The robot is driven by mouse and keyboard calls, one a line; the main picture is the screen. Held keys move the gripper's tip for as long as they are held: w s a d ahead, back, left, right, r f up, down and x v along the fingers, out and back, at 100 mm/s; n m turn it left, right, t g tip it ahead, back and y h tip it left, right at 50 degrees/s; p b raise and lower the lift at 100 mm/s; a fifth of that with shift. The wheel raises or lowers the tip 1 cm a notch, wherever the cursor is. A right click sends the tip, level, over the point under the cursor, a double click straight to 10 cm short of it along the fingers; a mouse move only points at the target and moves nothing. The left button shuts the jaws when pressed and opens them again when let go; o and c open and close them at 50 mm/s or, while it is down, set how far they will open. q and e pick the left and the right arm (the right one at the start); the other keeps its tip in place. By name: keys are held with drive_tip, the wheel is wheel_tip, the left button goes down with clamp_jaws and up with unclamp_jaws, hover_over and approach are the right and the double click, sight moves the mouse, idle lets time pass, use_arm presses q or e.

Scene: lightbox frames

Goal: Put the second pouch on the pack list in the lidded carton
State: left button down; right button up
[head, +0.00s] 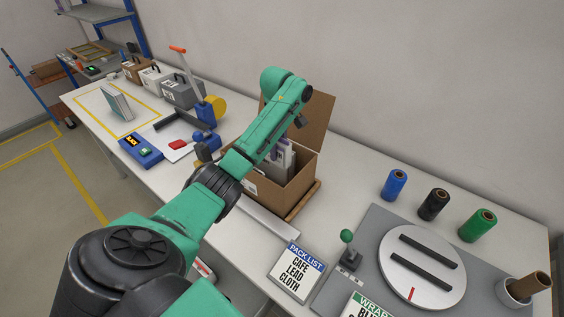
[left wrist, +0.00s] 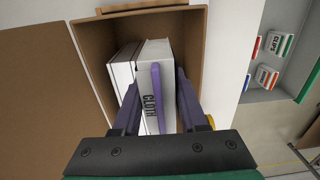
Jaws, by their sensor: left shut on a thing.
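The pack list card (head: 295,273) on the table reads CAFE, LEAD, CLOTH from top to bottom. The brown carton (head: 262,192) stands open behind it, its lid (head: 312,112) raised at the back. My left gripper (head: 284,152) reaches down into the carton. In the left wrist view its fingers (left wrist: 158,98) are shut on a white pouch (left wrist: 152,62) with a purple stripe and the word CLOTH, inside the carton (left wrist: 118,35). White pouches (left wrist: 122,65) stand just left of it; their labels are hidden. My right gripper is not in view.
Right of the carton are a lever with a green knob (head: 347,236), a round turntable (head: 421,266), and blue, black and green rolls (head: 433,204). A blue device (head: 141,150), a tape dispenser (head: 211,108) and several cases stand left. Packets (left wrist: 267,76) lie on a shelf at right in the wrist view.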

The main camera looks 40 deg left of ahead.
sight(276, 165)
use_arm(q)
drive_tip(key=f, duration=0.2)
drive_tip(key=s+f+b, duration=0.1)
drive_tip(key=f, duration=0.1)
drive_tip(key=shift+s, duration=0.2)
wheel_tip(276, 165, down, 10)
drive_tip(key=shift+s+f+p, duration=0.15)
drive_tip(key=shift+p, duration=0.85)
drive_tip(key=f, duration=0.2)
drive_tip(key=shift+s+f, duration=0.2)
drive_tip(key=shift+f, duration=0.55)
drive_tip(key=shift+c, duration=2.2)
unclamp_jaws()
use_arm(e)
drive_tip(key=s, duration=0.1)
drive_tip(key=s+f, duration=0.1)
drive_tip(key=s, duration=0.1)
